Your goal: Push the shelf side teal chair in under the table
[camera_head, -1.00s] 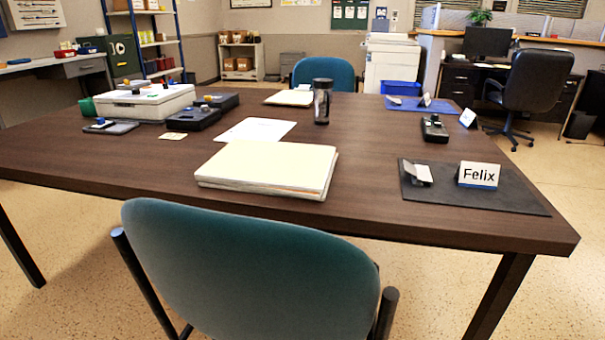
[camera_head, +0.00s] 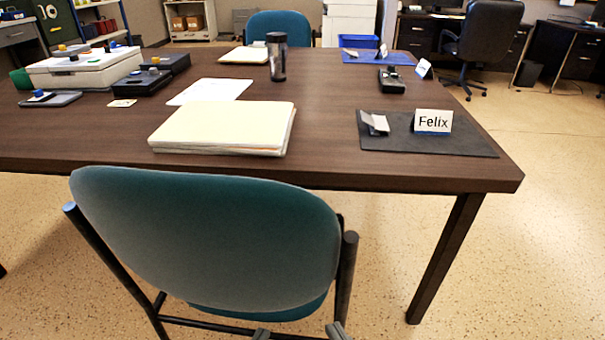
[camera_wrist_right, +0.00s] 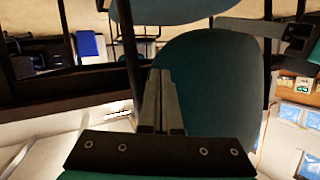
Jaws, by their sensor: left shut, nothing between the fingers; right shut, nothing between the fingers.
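A teal chair (camera_head: 205,240) with black tube arms stands at the near edge of the dark table (camera_head: 330,120), its rounded back toward me. Part of its seat shows below the back. A second teal chair (camera_head: 278,27) is at the table's far edge, nearer the shelves. My left gripper (camera_head: 262,333) and right gripper (camera_head: 337,330) show only as tips at the bottom of the head view, close to the near chair. In the right wrist view, my right gripper's fingers (camera_wrist_right: 160,110) are together and empty, in front of a teal chair surface (camera_wrist_right: 215,85).
A cream folder stack (camera_head: 222,128), a black tumbler (camera_head: 277,57) and a Felix name card (camera_head: 433,121) sit on the table. A table leg (camera_head: 447,258) stands right of the near chair. A black office chair (camera_head: 485,40) is further back. Floor on the right is clear.

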